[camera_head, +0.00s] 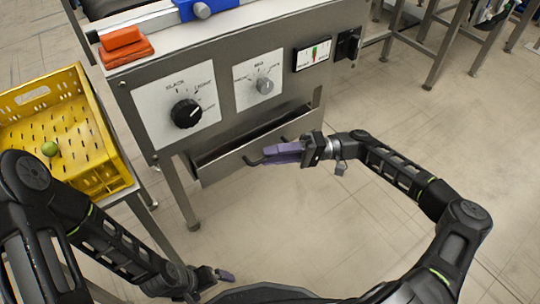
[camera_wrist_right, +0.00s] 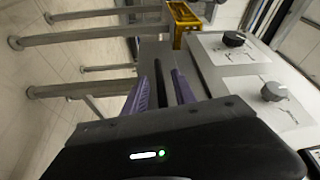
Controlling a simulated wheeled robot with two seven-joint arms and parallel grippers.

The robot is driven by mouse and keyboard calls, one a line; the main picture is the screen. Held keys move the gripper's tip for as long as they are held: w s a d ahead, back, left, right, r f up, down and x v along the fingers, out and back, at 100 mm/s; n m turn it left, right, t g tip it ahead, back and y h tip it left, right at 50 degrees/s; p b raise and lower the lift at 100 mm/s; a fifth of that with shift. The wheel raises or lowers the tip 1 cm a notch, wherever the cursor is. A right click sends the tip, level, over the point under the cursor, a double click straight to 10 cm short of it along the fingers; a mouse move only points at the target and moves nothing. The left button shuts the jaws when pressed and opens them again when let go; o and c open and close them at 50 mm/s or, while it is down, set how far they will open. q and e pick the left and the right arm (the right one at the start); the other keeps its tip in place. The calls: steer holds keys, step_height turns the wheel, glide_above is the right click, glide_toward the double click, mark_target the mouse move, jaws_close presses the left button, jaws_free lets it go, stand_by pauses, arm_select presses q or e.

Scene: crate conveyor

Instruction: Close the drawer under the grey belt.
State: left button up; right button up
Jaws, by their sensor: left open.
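The drawer (camera_head: 228,160) sits low in the grey metal cabinet, below the dial panels, and is pulled out, with its dark inside showing. Its dark bar handle (camera_head: 254,162) is on the front and partly hidden by my right gripper. My right gripper (camera_head: 276,153) is at the handle, its purple fingers pointing left. In the right wrist view the fingers stand apart, with a dark bar (camera_wrist_right: 160,82) between them and a gap on each side. My left gripper (camera_head: 222,277) is open and empty, low at the bottom of the head view, away from the drawer.
A yellow crate (camera_head: 112,165) with a green ball (camera_head: 50,149) stands on a stand at the left. Orange blocks (camera_head: 124,46) lie on the cabinet top. The panel has a black knob (camera_head: 186,113) and a grey knob (camera_head: 265,86). The floor right of the drawer is clear.

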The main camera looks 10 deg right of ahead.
steer(key=shift+a, duration=0.45)
steer(key=shift+c, duration=0.4)
jaws_close()
stand_by(0.8)
